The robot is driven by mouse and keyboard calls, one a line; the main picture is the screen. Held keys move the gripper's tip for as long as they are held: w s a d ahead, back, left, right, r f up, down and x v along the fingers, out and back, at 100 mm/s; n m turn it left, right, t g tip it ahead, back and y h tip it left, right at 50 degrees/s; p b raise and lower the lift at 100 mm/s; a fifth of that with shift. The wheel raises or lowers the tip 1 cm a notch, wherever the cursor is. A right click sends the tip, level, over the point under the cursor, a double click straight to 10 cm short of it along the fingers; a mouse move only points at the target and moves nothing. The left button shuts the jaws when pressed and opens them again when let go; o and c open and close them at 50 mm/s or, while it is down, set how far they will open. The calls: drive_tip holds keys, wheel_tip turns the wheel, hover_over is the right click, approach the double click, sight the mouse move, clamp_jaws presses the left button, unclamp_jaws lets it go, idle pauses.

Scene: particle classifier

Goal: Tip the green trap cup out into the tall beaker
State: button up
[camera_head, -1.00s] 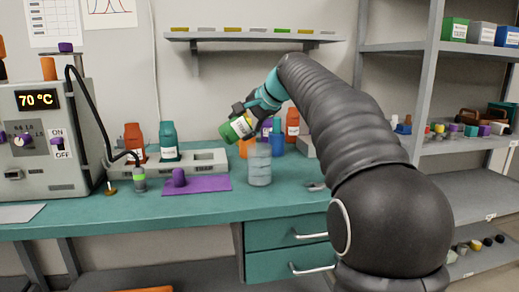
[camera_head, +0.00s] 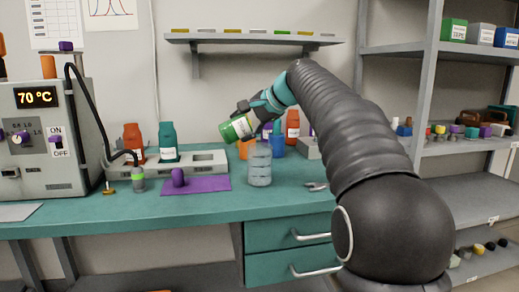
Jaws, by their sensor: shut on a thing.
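The green trap cup (camera_head: 236,129) is a green cup with a white label. My gripper (camera_head: 249,112) is shut on it and holds it tilted on its side above the bench, its green end facing left and down. The tall beaker (camera_head: 259,166) is clear with grey bands and stands upright on the teal bench. The cup is above and to the left of the beaker, and its green end lies left of the beaker's rim. I cannot see the cup's contents or anything pouring.
A purple mat (camera_head: 210,184) with a purple knob-like piece (camera_head: 178,177) lies left of the beaker. Behind are a grey rack (camera_head: 205,160), teal bottle (camera_head: 168,142), orange bottle (camera_head: 133,142), orange cup (camera_head: 246,149) and blue cup (camera_head: 277,146). A 70 °C heater unit (camera_head: 45,140) stands at left.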

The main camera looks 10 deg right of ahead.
drive_tip(key=shift+d+r+m+y+b, duration=0.15)
drive_tip(key=shift+m+y+b, duration=0.15)
drive_tip(key=shift+y+b, duration=0.3)
drive_tip(key=shift+d+r+m+t+y, duration=0.1)
drive_tip(key=shift+d+m+t+y, duration=0.2)
drive_tip(key=shift+d+y, duration=0.3)
idle(0.7)
drive_tip(key=shift+d+r+m+t+y+b, duration=0.15)
drive_tip(key=shift+d+m+t+y+b, duration=0.15)
drive_tip(key=shift+m+y+b, duration=0.35)
drive_tip(key=shift+d+r+m+t+y+b, duration=0.1)
drive_tip(key=shift+d+m+t+y+b, duration=0.25)
drive_tip(key=shift+y+b, duration=0.45)
idle(1.9)
drive_tip(key=shift+d+m+t+y+b, duration=0.25)
drive_tip(key=shift+m+t+y+b, duration=0.15)
drive_tip(key=shift+m+y+b, duration=0.25)
drive_tip(key=shift+d+m+t+y+b, duration=0.2)
drive_tip(key=shift+m+t+y+b, duration=0.25)
drive_tip(key=shift+b, duration=0.3)
idle(1.3)
